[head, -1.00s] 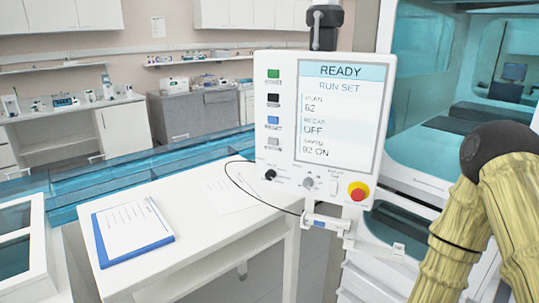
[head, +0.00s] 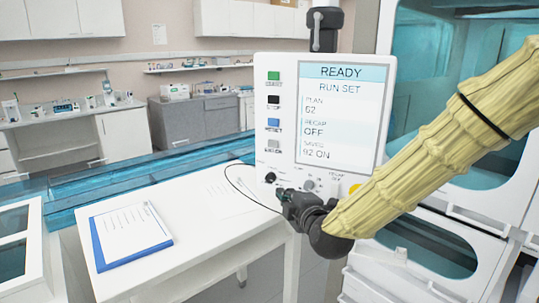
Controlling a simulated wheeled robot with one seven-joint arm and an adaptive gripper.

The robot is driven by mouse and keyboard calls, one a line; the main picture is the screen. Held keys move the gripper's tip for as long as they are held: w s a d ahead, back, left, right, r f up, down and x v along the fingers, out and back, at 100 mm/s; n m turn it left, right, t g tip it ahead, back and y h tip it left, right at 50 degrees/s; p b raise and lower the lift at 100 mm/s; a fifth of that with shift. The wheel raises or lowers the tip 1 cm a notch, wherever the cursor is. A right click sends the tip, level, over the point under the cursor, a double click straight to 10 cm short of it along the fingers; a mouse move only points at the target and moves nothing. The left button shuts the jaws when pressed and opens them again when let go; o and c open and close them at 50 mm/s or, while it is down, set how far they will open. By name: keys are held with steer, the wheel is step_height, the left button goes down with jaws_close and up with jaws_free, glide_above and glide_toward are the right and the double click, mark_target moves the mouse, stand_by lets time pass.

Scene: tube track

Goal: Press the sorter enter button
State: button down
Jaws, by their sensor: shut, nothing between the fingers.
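The white control panel (head: 280,130) stands upright with a lit screen (head: 340,115) reading READY, RUN SET, PLAN 62, RECAP OFF and SAVED 92 ON. Down its left side are a green button (head: 274,76), a black button (head: 274,100), a blue button (head: 273,123) and a grey button (head: 273,144). Their small labels are too blurred for me to tell surely which is enter. My gripper (head: 284,195) is shut and empty in front of the panel's lower edge, below the grey button. I cannot tell whether it touches the panel.
Two knobs, a black one (head: 270,177) and a grey one (head: 308,184), sit low on the panel. My arm hides most of the yellow-ringed stop button (head: 354,188). A white table (head: 215,255) with a blue clipboard (head: 97,245) is at left; a glass-fronted cabinet (head: 440,245) is at right.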

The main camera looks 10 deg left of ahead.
mark_target(273, 144)
step_height(273, 144, up, 8)
steer(key=a+n+t+y, duration=0.1)
steer(key=a+n, duration=0.1)
steer(key=a, duration=0.1)
steer(key=shift+r+n, duration=0.15)
steer(key=shift+n, duration=0.15)
steer(key=shift+w+d+p+x, duration=0.35)
steer(key=shift+p+x, duration=0.6)
steer(key=shift+x, duration=1.15)
steer(key=shift+w+d+p+x, duration=0.15)
steer(key=shift+d+p+x, duration=0.5)
steer(key=shift+x, duration=1.45)
steer(key=shift+w+d+p+x, duration=0.2)
steer(key=shift+p+x, duration=1)
steer(key=shift+x, duration=0.9)
steer(key=shift+w, duration=0.1)
steer(key=shift+w+a+b, duration=0.1)
steer(key=shift+a+b, duration=0.1)
steer(key=shift+b, duration=0.3)
